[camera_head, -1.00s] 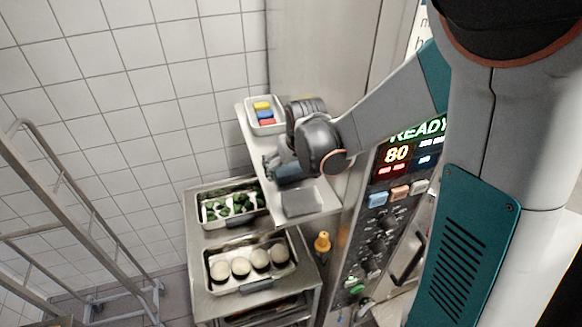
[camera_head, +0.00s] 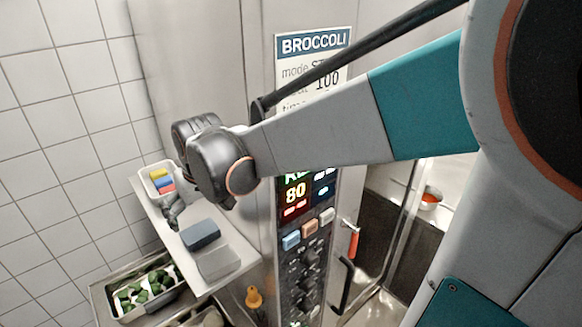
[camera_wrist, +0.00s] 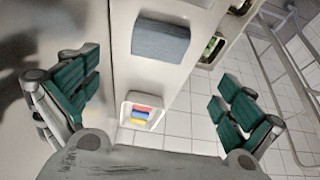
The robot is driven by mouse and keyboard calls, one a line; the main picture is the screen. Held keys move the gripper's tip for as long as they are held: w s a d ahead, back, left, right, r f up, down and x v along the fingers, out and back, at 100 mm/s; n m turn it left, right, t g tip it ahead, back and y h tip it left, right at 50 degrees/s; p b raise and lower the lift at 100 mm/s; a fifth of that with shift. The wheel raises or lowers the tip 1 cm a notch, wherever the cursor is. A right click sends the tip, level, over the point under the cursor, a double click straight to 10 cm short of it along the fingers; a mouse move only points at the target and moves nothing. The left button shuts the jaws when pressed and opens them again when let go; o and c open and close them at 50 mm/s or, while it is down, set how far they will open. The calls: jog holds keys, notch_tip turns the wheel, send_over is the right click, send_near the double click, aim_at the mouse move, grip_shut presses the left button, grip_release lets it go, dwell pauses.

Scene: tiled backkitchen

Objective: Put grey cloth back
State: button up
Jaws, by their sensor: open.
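A folded blue-grey cloth (camera_head: 200,235) lies on the white shelf (camera_head: 232,240), just behind a lighter grey flat block (camera_head: 218,263). The cloth also shows in the wrist view (camera_wrist: 160,42), flat on the shelf at the top centre. My gripper (camera_head: 173,212) is over the shelf between the cloth and a small white tray, mostly hidden by my wrist in the head view. In the wrist view its green-padded fingers are spread wide with nothing between them. The cloth is apart from the fingers.
The white tray (camera_head: 149,180) at the shelf's far end holds yellow, blue and red pieces. A metal pan of green vegetables (camera_head: 147,290) stands lower left on a trolley. The oven control panel (camera_head: 300,245) is close on the right. A yellow-orange bottle (camera_head: 254,297) stands below the shelf.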

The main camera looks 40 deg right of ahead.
jog(key=s+r+t, duration=0.2)
jog(key=s, duration=1.5)
jog(key=shift+s+a+r+t, duration=0.2)
jog(key=shift+s+t, duration=0.1)
jog(key=shift+s, duration=0.1)
